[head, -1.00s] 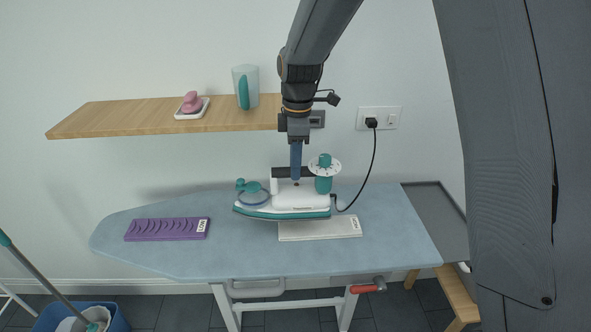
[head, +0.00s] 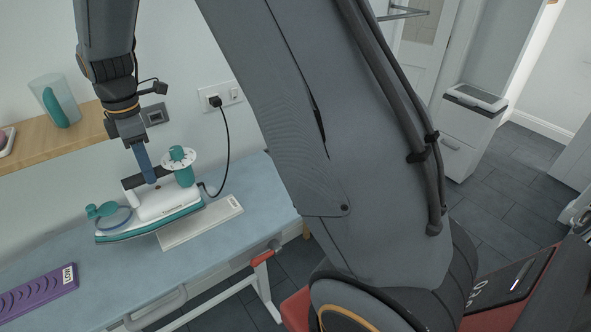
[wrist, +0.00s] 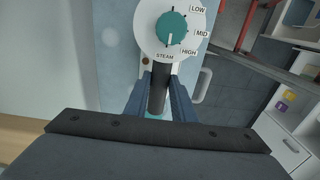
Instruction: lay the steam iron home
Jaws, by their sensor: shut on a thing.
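The steam iron (head: 168,207) is white with a teal base, teal knobs and a dark handle. It is over the ironing board (head: 120,277), partly covering a pale rest plate (head: 212,222); I cannot tell whether it touches. My gripper (head: 151,178) is shut on the iron's handle, and the dark handle (wrist: 158,98) shows between my fingers in the wrist view. A teal dial (wrist: 171,28) there is marked LOW, MID, HIGH and STEAM. A purple ribbed mat (head: 38,293) labelled LOW lies on the board at left.
A wooden shelf (head: 60,142) with a teal-handled jug (head: 56,103) is on the wall behind. A black cord (head: 227,150) runs from the wall socket (head: 220,97) to the iron. A red-handled lever (head: 262,258) is at the board's front edge.

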